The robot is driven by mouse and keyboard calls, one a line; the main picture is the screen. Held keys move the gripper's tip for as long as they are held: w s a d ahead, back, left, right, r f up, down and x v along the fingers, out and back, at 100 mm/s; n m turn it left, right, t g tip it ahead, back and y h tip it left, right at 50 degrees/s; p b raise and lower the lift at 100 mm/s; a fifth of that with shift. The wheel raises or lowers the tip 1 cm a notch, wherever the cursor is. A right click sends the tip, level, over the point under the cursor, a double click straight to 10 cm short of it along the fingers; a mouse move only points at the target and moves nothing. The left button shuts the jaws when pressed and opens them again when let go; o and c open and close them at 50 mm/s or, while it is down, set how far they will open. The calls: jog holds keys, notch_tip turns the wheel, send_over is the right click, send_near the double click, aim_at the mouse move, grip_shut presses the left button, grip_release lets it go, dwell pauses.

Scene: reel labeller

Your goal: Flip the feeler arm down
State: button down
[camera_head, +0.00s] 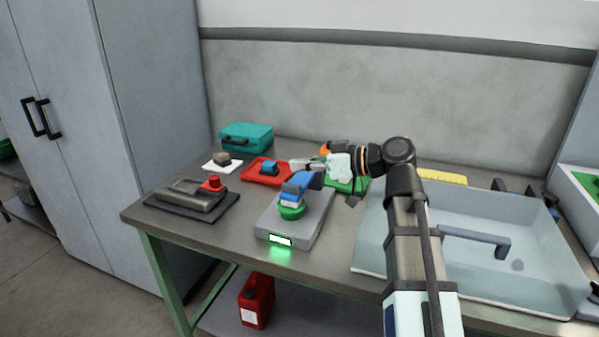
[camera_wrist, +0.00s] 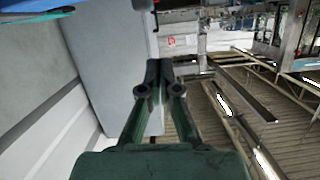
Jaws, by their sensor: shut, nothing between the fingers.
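The labeller (camera_head: 315,220) is a grey box on the bench with a lit green-white display on its front. A green disc (camera_head: 291,211) with a white and blue stack sits on it. A blue arm (camera_head: 308,180), which looks like the feeler arm, stands raised and tilted above the stack. My gripper (camera_head: 294,164) points left just above and behind the blue arm; I cannot tell whether they touch. In the wrist view my gripper (camera_wrist: 158,68) has its fingers together with nothing between them. A blue edge (camera_wrist: 35,6) shows there at top left; I cannot tell what it is.
A red tray (camera_head: 257,178) holding a blue piece lies left of my gripper. A teal case (camera_head: 246,136) stands at the back. A grey device with a red knob (camera_head: 212,184) lies at the left. A pale sink (camera_head: 480,280) is at the right, beneath my arm.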

jog(key=v, duration=0.9)
jog(key=shift+s+d, duration=0.2)
jog(key=shift+d, duration=0.05)
jog(key=shift+f, duration=0.1)
